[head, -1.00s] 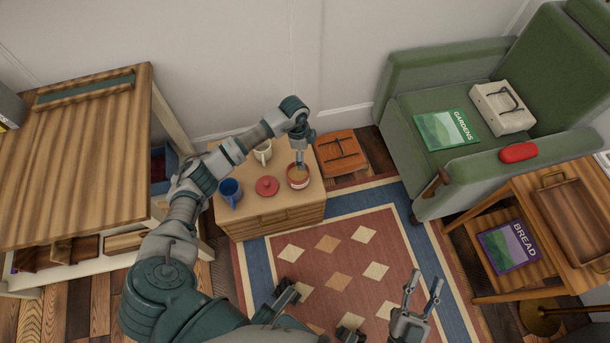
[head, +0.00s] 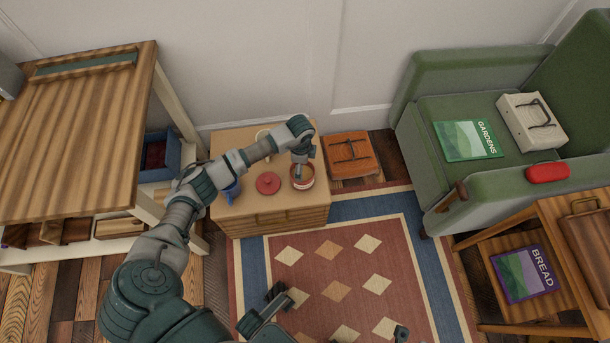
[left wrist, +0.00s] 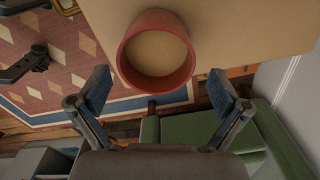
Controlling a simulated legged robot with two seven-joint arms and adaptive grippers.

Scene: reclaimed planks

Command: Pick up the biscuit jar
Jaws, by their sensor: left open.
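The biscuit jar (head: 304,185) is a small round red and cream pot, open at the top. It stands upright on the wooden cabinet near its right end. Its red wall and tan inside fill the upper middle of the left wrist view (left wrist: 158,85). A red lid (head: 268,183) lies on the cabinet to its left. My left gripper (head: 299,172) hangs down over the jar in the head view. In the left wrist view its two fingers (left wrist: 160,86) are spread open, one toward each side of the jar, with nothing held.
A blue mug (head: 233,190) and a partly hidden cream mug (head: 262,136) stand on the cabinet (head: 270,210). A green armchair (head: 430,100) stands further right. The patterned rug (head: 335,270) is clear in front.

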